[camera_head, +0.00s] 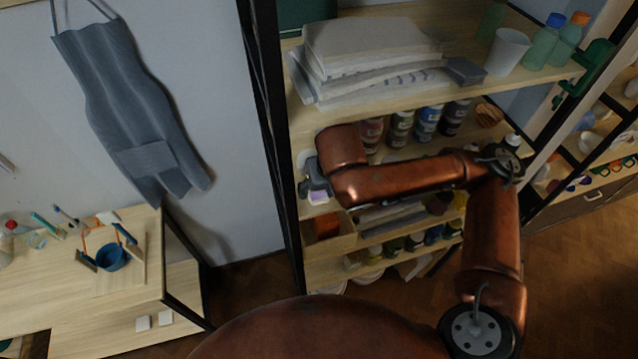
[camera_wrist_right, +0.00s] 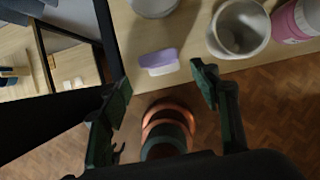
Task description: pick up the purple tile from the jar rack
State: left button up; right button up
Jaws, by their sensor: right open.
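The purple tile (camera_wrist_right: 158,60) has a purple top and a pale side. It lies near the front edge of a wooden shelf of the jar rack (camera_head: 408,143). In the head view the tile (camera_head: 318,198) shows just below my right gripper (camera_head: 314,184), partly covered by it. In the right wrist view my right gripper (camera_wrist_right: 162,82) is open and empty. The tile appears ahead of the gap between its fingertips, and neither finger visibly touches it. My left gripper is not in view.
A pale mug (camera_wrist_right: 240,27), a pink bottle (camera_wrist_right: 297,20) and a white jar (camera_wrist_right: 154,6) stand near the tile. Above, a shelf holds stacked slabs (camera_head: 365,55). A black rack post (camera_head: 272,130) rises at the left. A table (camera_head: 75,290) stands farther left.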

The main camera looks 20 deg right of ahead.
jog(key=shift+w+d+p, duration=0.15)
jog(key=shift+w+p, duration=0.5)
jog(key=shift+p, duration=0.15)
jog(key=shift+x, duration=2.6)
jog(key=c, duration=1.3)
jog(key=shift+c, duration=0.2)
jog(key=shift+w+r, duration=0.1)
jog(key=shift+r, duration=0.05)
